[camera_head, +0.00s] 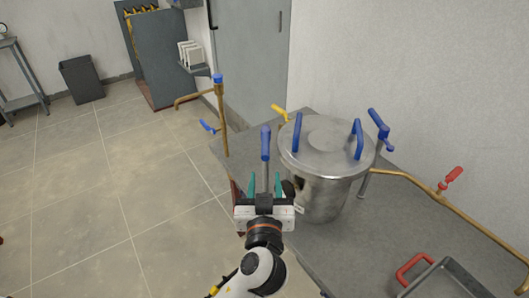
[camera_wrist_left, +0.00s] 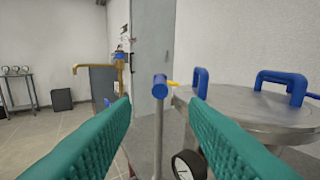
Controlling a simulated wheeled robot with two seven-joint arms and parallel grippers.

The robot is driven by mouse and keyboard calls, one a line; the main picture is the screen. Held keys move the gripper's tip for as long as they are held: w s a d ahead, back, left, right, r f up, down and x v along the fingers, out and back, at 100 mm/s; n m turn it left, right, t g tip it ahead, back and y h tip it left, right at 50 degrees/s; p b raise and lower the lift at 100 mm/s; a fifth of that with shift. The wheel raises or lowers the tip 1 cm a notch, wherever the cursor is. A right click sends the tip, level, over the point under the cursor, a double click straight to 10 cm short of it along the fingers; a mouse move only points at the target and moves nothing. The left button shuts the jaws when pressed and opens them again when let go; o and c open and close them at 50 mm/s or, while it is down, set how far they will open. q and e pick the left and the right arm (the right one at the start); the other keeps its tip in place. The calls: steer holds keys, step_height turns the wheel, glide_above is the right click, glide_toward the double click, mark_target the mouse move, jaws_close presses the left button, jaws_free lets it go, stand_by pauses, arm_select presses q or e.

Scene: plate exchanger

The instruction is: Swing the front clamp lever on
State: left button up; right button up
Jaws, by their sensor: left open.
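The front clamp lever (camera_head: 265,143) has a blue grip on a metal rod and stands upright at the near left side of the steel vessel (camera_head: 325,195). In the left wrist view its blue end (camera_wrist_left: 160,88) and rod show between the fingers, a little beyond the tips. My left gripper (camera_head: 265,186) is open, with one teal finger on each side of the rod's line; I cannot tell whether they touch it. The lever's lower end is hidden behind the gripper. Another blue lever (camera_head: 378,122) stands at the vessel's far right. My right gripper is not in view.
The vessel's lid (camera_head: 325,130) has two blue handles. A dial gauge (camera_wrist_left: 188,166) sits beside the right finger. A yellow handle (camera_head: 280,112) is behind the lid. Brass pipes run left and right, with a red valve handle (camera_head: 452,176) at right. Floor at left is clear.

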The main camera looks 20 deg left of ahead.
mark_target(266, 149)
arm_select(q)
steer(key=p+x, duration=0.3)
steer(key=x, duration=0.7)
steer(key=shift+w+a, duration=0.1)
steer(key=shift+w, duration=0.05)
steer(key=shift+w+a+f, duration=0.1)
steer(key=shift+w+a, duration=0.1)
steer(key=shift+w, duration=0.45)
steer(key=shift+c, duration=0.5)
jaws_close()
